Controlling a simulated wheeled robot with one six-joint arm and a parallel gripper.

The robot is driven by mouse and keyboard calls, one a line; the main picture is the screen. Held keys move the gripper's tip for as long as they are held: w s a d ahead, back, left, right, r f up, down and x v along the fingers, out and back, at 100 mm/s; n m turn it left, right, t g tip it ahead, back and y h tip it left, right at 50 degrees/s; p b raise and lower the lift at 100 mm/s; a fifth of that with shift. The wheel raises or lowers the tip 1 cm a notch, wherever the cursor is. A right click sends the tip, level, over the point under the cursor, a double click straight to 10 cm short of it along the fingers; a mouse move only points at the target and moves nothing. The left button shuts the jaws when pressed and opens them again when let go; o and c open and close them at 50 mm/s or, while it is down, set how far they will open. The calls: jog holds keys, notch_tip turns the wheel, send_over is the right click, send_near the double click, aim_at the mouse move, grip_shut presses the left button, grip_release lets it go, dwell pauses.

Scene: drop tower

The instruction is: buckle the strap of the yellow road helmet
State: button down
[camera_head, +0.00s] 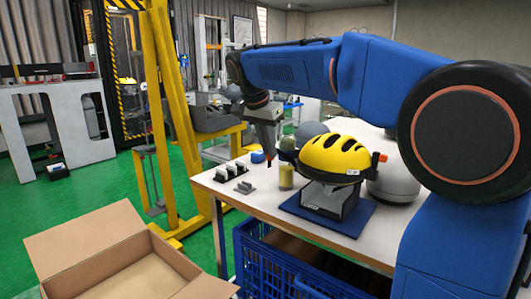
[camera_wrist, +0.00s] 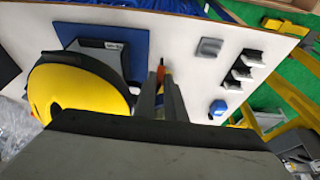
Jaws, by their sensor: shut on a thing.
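The yellow road helmet (camera_head: 340,154) sits on a grey stand (camera_head: 325,201) with a blue base (camera_head: 347,217) on the table. It also shows at the left of the wrist view (camera_wrist: 78,88). The strap's run to the helmet is unclear.
A yellow jar (camera_head: 286,177) stands close by my gripper. Small black-and-white blocks (camera_head: 231,170) and a grey piece (camera_head: 245,187) lie at the table's left. A blue crate (camera_head: 280,262) and cardboard box (camera_head: 125,258) are in front.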

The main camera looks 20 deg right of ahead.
jog(key=w+d+r, duration=0.3)
jog(key=d+r, duration=0.2)
jog(key=d, duration=0.6)
jog(key=shift+d, duration=0.2)
dwell(1.2)
jog(key=shift+w+a+f, duration=0.1)
jog(key=shift+f, duration=0.45)
dwell(0.9)
jog(key=shift+a+f, duration=0.15)
jog(key=shift+f, duration=0.9)
jog(key=shift+f, duration=0.25)
jog(key=c, duration=1.7)
grip_release()
jog(key=shift+c, duration=0.2)
jog(key=shift+r, duration=0.1)
jog(key=v, duration=1.7)
